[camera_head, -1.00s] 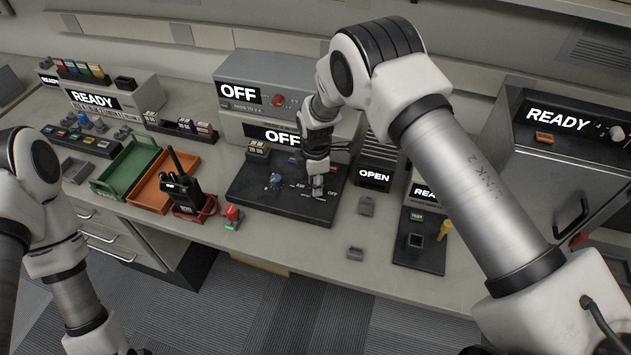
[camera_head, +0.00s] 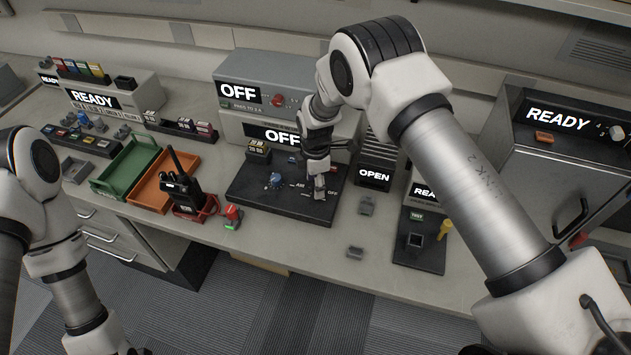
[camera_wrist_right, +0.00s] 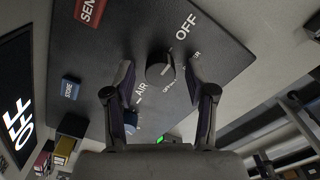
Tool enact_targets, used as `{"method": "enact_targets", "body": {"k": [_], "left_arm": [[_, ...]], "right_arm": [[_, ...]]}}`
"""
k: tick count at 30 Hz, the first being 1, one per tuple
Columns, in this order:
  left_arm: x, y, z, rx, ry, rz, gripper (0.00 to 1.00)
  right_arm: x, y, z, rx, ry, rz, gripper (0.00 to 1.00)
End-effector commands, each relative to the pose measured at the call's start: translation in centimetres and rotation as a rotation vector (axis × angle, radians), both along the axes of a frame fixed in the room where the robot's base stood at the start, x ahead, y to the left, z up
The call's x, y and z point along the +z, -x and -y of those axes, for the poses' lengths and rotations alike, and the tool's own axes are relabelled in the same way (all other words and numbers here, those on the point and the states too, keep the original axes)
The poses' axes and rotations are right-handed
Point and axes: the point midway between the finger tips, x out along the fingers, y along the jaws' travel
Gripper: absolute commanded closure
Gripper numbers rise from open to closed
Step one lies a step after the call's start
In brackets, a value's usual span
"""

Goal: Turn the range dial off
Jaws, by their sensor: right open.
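A dark round dial (camera_wrist_right: 157,74) stands on the black control panel (camera_head: 255,202), below the white OFF lettering and above the AIR lettering in the right wrist view. My right gripper (camera_wrist_right: 160,66) is open, with one finger on each side of the dial. Gaps show between the fingers and the dial. Which mark the dial points to is too small to tell. My left arm shows at the left, but its gripper is out of frame.
A blue knob (camera_head: 276,181) is on the same panel, left of my right gripper. A blue STORE button (camera_wrist_right: 70,87) and a red SEND button (camera_wrist_right: 90,10) also show. A black handheld radio (camera_head: 182,190) stands farther left. Grey bench surface lies in front of the panel.

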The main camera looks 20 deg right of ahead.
Motion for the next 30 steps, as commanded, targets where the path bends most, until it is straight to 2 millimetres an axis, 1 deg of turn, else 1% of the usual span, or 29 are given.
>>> {"method": "enact_targets", "body": {"k": [2,5,8,12,15,18,22,30], "left_arm": [[0.0,0.0,0.0,0.0,0.0,0.0,0.67],[0.0,0.0,0.0,0.0,0.0,0.0,0.67],[0.0,0.0,0.0,0.0,0.0,0.0,0.67],[0.0,0.0,0.0,0.0,0.0,0.0,0.67],[0.0,0.0,0.0,0.0,0.0,0.0,0.67],[0.0,0.0,0.0,0.0,0.0,0.0,0.67],[0.0,0.0,0.0,0.0,0.0,0.0,0.67],[0.0,0.0,0.0,0.0,0.0,0.0,0.67]], "right_arm": [[0.3,0.0,0.0,0.0,0.0,0.001,0.44],[1.6,-0.1,0.0,0.0,0.0,0.003,0.44],[3.8,-0.1,0.0,-0.001,0.0,0.004,0.44],[7.5,-0.1,0.0,0.0,0.0,0.004,0.44],[9.8,-0.1,0.0,0.0,0.0,0.004,0.44],[11.3,-0.1,0.0,0.0,0.0,0.002,0.44],[11.9,0.0,0.0,0.0,0.0,-0.001,0.44],[12.0,0.0,0.0,0.0,0.0,-0.001,0.44]]}}
